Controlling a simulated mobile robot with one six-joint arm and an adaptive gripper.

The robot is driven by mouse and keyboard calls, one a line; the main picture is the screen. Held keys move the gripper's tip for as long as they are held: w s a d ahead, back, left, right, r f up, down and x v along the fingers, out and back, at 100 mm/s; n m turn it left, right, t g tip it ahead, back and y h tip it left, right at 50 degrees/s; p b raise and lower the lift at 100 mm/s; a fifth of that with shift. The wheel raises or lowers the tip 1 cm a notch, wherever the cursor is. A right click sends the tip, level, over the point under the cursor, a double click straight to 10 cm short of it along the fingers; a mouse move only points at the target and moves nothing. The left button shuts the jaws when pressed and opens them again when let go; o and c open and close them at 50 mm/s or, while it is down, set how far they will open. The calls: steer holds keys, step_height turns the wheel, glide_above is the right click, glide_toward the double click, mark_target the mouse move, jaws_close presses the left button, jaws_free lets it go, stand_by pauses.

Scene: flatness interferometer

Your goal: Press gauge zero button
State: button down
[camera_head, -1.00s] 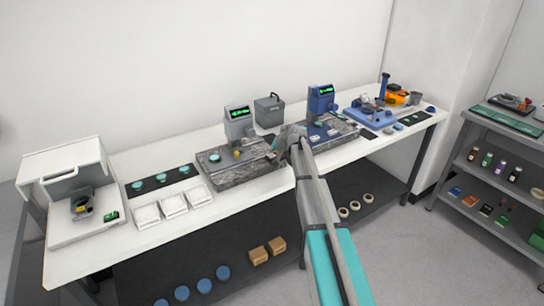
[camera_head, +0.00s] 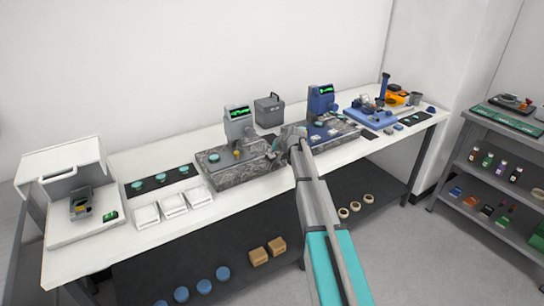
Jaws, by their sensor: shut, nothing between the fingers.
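Two gauges with green-lit displays stand on the white bench. The grey gauge (camera_head: 238,124) stands on a dark granite plate (camera_head: 228,175) left of my arm. The blue gauge (camera_head: 321,99) stands on a second granite plate (camera_head: 345,127) to the right. No zero button can be made out on either at this size. My gripper (camera_head: 279,146) is small in view, at the end of my arm, by the right end of the grey gauge's plate. It looks shut and empty. My wrist hides the gap between the two plates. I cannot tell whether the fingers touch anything.
A grey bin (camera_head: 269,111) stands behind, between the gauges. White trays (camera_head: 172,204) and a dark mat with teal discs (camera_head: 161,179) lie to the left, near an open white enclosure (camera_head: 62,170). Blue and orange equipment (camera_head: 395,96) fills the right end. A shelf cart (camera_head: 500,150) stands far right.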

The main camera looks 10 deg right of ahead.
mark_target(272, 156)
steer(key=shift+f+b, duration=0.45)
stand_by(0.6)
steer(key=shift+r, duration=0.1)
stand_by(0.3)
steer(key=shift+r+p, duration=0.8)
steer(key=shift+p, duration=0.15)
steer(key=shift+r, duration=0.1)
steer(key=shift+r+p, duration=2.4)
steer(key=shift+p, duration=0.1)
steer(key=shift+s, duration=0.1)
